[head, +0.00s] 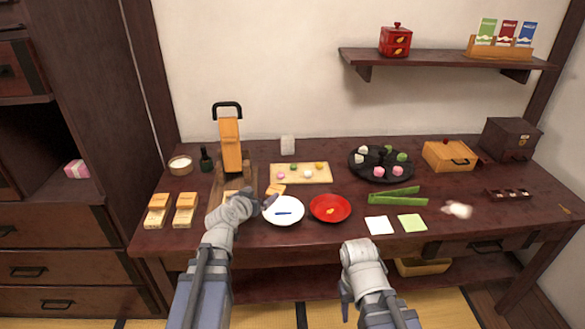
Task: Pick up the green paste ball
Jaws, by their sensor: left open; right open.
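A small green ball (293,167) sits on the pale wooden board (287,180) at the middle back of the table, among pink, white and yellow balls. Another green piece (402,157) lies on the round black tray further right. My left gripper (264,202) is open over the table, in front of the board and beside the white plate; it is apart from the green ball. My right gripper (346,287) is open and empty in front of the table's front edge, far from both green pieces.
A white plate (270,219) and red plate (323,219) stand in front of the board. A tall wooden press (231,147) stands left of it. A shelf (440,62) overhangs the back right.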

